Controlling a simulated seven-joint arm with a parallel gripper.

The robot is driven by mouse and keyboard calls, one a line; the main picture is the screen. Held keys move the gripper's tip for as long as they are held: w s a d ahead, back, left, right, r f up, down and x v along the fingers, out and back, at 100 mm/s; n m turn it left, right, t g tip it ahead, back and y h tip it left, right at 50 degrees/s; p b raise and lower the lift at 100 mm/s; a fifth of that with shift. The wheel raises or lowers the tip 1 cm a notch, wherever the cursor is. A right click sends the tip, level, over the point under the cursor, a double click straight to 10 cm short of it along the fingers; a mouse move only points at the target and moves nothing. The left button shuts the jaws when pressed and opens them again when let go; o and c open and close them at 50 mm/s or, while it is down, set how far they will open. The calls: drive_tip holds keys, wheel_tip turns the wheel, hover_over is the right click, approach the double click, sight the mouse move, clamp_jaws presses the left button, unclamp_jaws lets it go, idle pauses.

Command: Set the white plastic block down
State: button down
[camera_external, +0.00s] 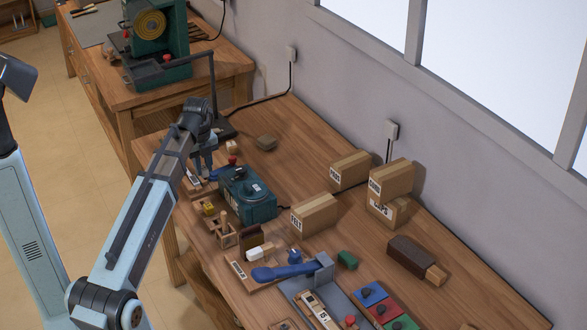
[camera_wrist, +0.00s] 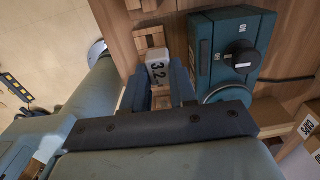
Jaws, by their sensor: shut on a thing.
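The white plastic block (camera_wrist: 158,72), with dark figures on its face, sits between the two fingers of my gripper (camera_wrist: 158,84) in the wrist view. My gripper is shut on it. In the external view my gripper (camera_external: 208,163) points down over the far left part of the bench, just behind the teal machine (camera_external: 248,196). The block cannot be made out clearly there. I cannot tell whether the block touches anything beneath it.
In the wrist view the teal machine (camera_wrist: 232,48) stands close on the right, and a wooden piece (camera_wrist: 149,37) lies just beyond the block. Cardboard boxes (camera_external: 314,213) stand to the right in the external view. Bare bench (camera_external: 300,150) shows along the wall.

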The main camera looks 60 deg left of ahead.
drive_tip(key=w+a+f, duration=0.1)
drive_tip(key=w+a, duration=0.3)
drive_tip(key=w, duration=1.2)
drive_tip(key=w+a, duration=0.4)
drive_tip(key=w, duration=1.2)
drive_tip(key=shift+s+a+f, duration=0.1)
drive_tip(key=shift+s+f, duration=0.05)
drive_tip(key=shift+f, duration=2.2)
drive_tip(key=shift+s+a+f, duration=0.1)
drive_tip(key=shift+f, duration=2.2)
drive_tip(key=shift+f, duration=0.1)
drive_tip(key=c, duration=0.9)
unclamp_jaws()
wheel_tip(320, 180, up, 12)
